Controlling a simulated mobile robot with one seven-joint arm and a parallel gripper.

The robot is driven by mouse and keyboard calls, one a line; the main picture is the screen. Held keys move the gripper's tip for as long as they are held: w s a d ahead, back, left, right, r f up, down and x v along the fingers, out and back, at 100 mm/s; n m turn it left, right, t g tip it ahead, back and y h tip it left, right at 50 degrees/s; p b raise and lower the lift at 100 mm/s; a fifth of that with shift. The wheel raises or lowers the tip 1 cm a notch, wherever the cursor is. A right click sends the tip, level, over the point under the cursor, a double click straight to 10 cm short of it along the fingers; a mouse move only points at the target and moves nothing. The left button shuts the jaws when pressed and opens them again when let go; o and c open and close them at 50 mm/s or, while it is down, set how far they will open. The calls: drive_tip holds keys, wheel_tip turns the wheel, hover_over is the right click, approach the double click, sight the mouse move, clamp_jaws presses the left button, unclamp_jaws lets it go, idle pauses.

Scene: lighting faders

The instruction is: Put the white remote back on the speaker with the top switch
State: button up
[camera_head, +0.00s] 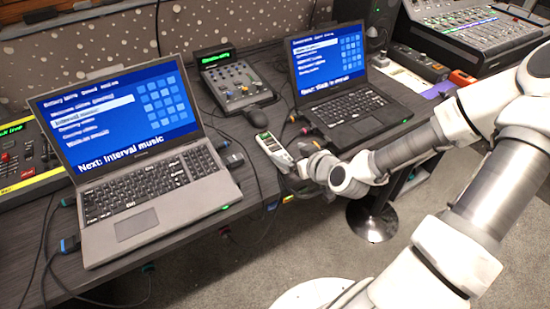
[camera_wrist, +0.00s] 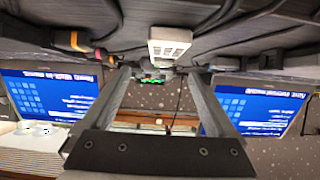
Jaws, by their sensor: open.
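The white remote (camera_head: 273,150), with a small green display at one end, lies on the dark desk between the two laptops, near the front edge. In the wrist view the remote (camera_wrist: 170,44) shows its button face, beyond the fingertips. My gripper (camera_wrist: 160,74) is open, with nothing between its fingers. In the head view my gripper (camera_head: 290,180) is just below the remote at the desk edge, its fingers partly hidden. A dark upright box that looks like a speaker (camera_head: 380,16) stands behind the right laptop, cut off by the frame's top. I cannot make out its top switch.
The left laptop (camera_head: 142,225) and right laptop (camera_head: 352,118) stand open on either side. A small fader console (camera_head: 233,82) and black mouse (camera_head: 258,116) lie behind the remote. Cables run along the desk's front. A large mixer (camera_head: 470,38) is at back right.

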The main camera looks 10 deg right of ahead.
sight(275, 147)
drive_tip(key=shift+a+f+b, duration=0.15)
drive_tip(key=shift+f+b, duration=0.35)
drive_tip(key=shift+b, duration=0.35)
drive_tip(key=x, duration=0.2)
drive_tip(key=b+x, duration=0.1)
drive_tip(key=x, duration=0.2)
drive_tip(key=r+b+x, duration=0.1)
drive_tip(key=x, duration=0.1)
drive_tip(key=shift+w+a+f, duration=0.15)
drive_tip(key=shift+w+a, duration=0.15)
drive_tip(key=shift+w, duration=0.1)
clamp_jaws()
